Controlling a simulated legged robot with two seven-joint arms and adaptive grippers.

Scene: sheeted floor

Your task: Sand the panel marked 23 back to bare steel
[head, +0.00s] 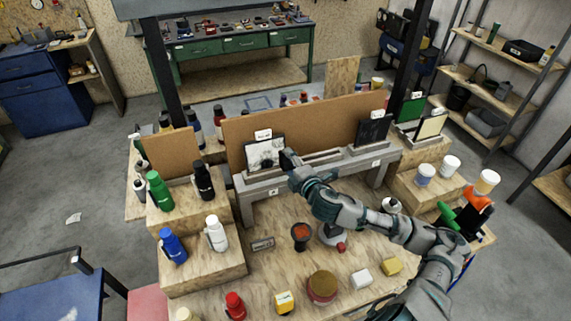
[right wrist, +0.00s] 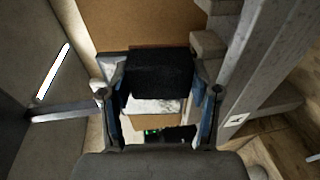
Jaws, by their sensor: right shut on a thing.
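A pale panel with dark smudges (head: 265,156) stands upright at the left of a grey rack (head: 262,186), against a brown board. A small tag (head: 263,134) is above it; its number is too small to read. My right gripper (head: 290,158) is at the panel's right edge, seen from behind. In the right wrist view my right gripper (right wrist: 158,78) is shut on a dark block (right wrist: 160,72). A pale speckled face and a brown strip show below the black part. I cannot tell whether the block touches the panel. My left gripper is not in view.
A dark panel (head: 372,132) stands at the rack's right; green (head: 411,109) and cream (head: 432,126) panels stand beyond. Several bottles stand on steps at left.

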